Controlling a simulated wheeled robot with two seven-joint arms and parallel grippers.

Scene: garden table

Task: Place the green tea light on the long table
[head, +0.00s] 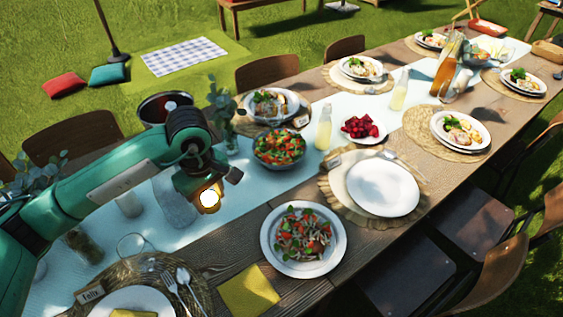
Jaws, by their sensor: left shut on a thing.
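My left gripper (207,184) reaches in from the left and hangs above the long table (215,262), near its middle. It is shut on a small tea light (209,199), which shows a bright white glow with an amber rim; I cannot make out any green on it. The tea light is in the air, apart from the table top. Below and right of it is a plate of salad (303,240). My right gripper is not in view.
A pale blue runner (250,190) runs along the table. An empty white plate (383,187), a salad bowl (279,148), a bottle (324,128) and a yellow napkin (248,291) stand around. Bare wood shows between the napkin and the runner. Chairs line both sides.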

